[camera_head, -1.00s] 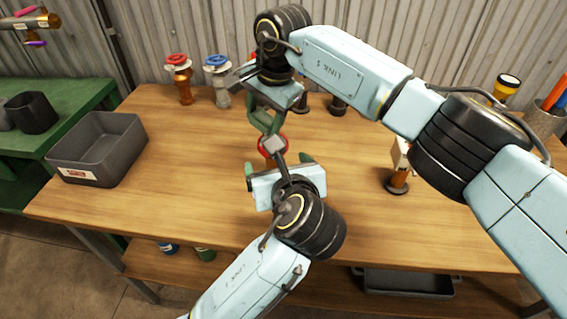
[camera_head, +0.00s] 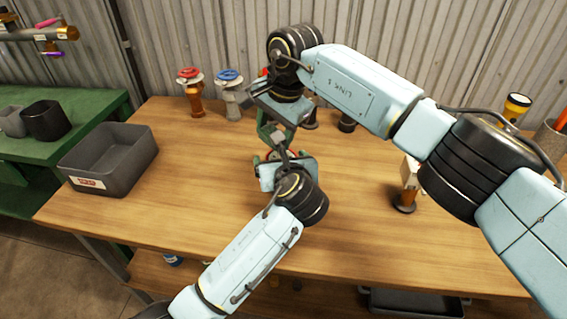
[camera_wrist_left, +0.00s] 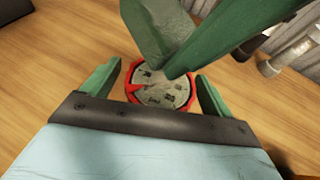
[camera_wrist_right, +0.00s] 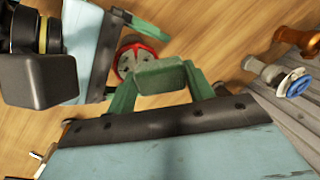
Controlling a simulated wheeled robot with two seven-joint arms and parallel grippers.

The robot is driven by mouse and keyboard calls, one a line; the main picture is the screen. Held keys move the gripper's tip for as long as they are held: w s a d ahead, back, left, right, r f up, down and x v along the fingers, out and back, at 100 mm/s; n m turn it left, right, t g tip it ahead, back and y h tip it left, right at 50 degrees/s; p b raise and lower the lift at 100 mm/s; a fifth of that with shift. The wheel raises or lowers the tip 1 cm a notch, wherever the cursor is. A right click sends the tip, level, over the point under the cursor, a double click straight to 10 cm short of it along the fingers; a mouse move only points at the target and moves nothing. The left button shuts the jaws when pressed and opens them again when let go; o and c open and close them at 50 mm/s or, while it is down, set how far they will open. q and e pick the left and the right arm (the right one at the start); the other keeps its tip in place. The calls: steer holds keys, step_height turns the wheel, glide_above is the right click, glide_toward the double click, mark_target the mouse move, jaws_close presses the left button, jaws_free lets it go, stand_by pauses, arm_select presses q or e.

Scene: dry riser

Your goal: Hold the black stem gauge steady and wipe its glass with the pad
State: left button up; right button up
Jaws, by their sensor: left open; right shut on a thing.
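A round gauge (camera_wrist_left: 160,90) with a red rim and a pale, marked face shows in the left wrist view; its stem is hidden. It also shows in the right wrist view (camera_wrist_right: 136,60), and is mostly covered by my grippers in the head view. My left gripper (camera_head: 280,156) is open, its green fingers (camera_wrist_left: 100,78) on either side of the dial in the picture; I cannot tell whether they touch it. My right gripper (camera_wrist_right: 160,76) is above and beyond the gauge, shut on a green block, apparently the pad, which blends with its green fingers.
A grey bin (camera_head: 112,165) stands at the table's left. A red-wheeled valve (camera_head: 192,92) and a blue-wheeled valve (camera_head: 230,95) stand at the back. A copper-based fitting (camera_head: 405,200) is right of my grippers. The table's front left is clear.

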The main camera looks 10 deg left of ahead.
arm_select(q)
steer(key=c, duration=1.3)
stand_by(0.4)
